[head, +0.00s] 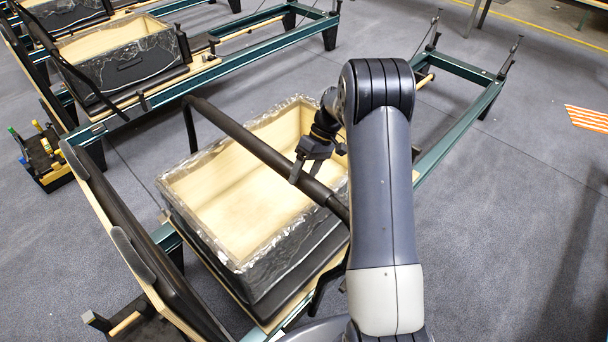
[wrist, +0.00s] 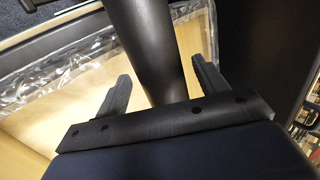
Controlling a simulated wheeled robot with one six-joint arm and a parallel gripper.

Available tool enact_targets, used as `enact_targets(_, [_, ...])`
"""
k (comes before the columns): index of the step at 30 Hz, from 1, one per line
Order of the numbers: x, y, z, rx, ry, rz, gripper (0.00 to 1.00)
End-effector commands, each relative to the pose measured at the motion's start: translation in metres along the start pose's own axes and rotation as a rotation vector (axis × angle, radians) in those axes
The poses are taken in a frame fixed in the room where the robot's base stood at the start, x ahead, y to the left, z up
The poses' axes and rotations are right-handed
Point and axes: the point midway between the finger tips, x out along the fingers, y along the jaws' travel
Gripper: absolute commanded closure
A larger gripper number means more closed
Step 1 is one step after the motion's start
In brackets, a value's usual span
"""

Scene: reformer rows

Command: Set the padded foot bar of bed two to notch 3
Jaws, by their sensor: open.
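The padded foot bar (head: 250,143) is a black bar slanting across the nearest reformer bed, from upper left to lower right, above an open box. Its left end bends down into a leg. My arm hides part of its right end. My gripper (head: 306,172) is at the right half of the bar, with its fingers pointing down at it. In the wrist view the bar (wrist: 145,45) runs between the two spread fingers of my gripper (wrist: 162,75), which look apart from it. The notches cannot be made out, and no bed number is readable.
A plastic-wrapped, pale wooden box (head: 290,262) sits on the bed under the bar. The green bed rail (head: 455,128) runs toward the upper right. Another bed with a similar box (head: 130,65) stands at upper left. A small tool caddy (head: 42,160) is on the floor.

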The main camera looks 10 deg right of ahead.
Motion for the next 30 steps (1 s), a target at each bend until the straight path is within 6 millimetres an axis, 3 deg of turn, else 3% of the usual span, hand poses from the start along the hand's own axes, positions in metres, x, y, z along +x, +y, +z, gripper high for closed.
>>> enact_targets(15, [-0.091,0.001,0.000,0.001,0.002,0.002,0.32])
enact_targets(21, [-0.102,0.001,0.000,0.000,0.000,0.001,0.32])
enact_targets(30, [-0.102,0.001,0.000,0.001,-0.001,0.000,0.32])
